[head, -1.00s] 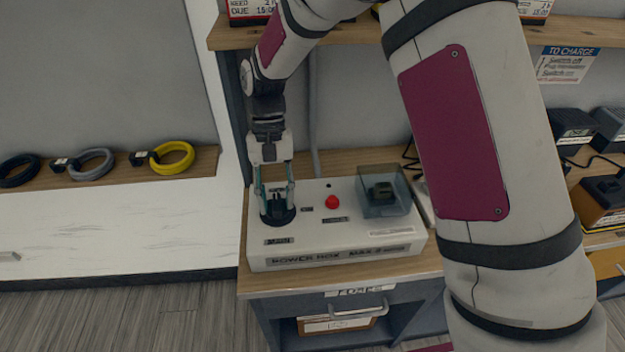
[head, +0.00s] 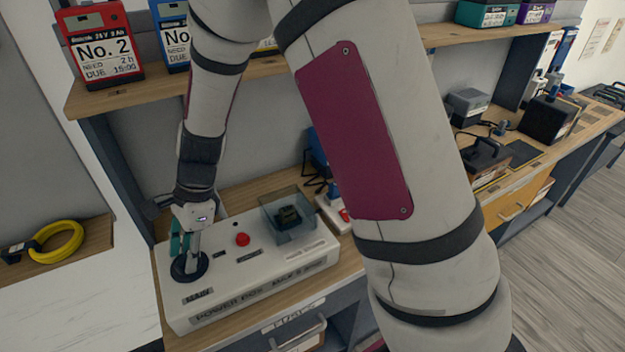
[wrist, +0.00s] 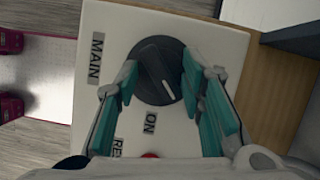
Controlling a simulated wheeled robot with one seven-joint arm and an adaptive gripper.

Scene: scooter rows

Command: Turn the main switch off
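The main switch is a round black knob with a raised grip on the white power box (head: 262,290), at its left end in the head view (head: 189,267). In the wrist view the knob (wrist: 158,70) lies between my fingertips. A pale mark on its grip points down the picture, roughly toward the ON label (wrist: 150,122). The MAIN label (wrist: 97,58) is to its left. My gripper (wrist: 160,78) is open, its teal-padded fingers on either side of the knob and apart from the raised grip. It comes down from above in the head view (head: 187,250).
A red button (head: 242,239) and a clear cover (head: 288,219) over a black part are on the same box. A shelf (head: 110,92) with battery boxes stands behind. A yellow cable coil (head: 60,240) lies at left. My arm hides part of the bench.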

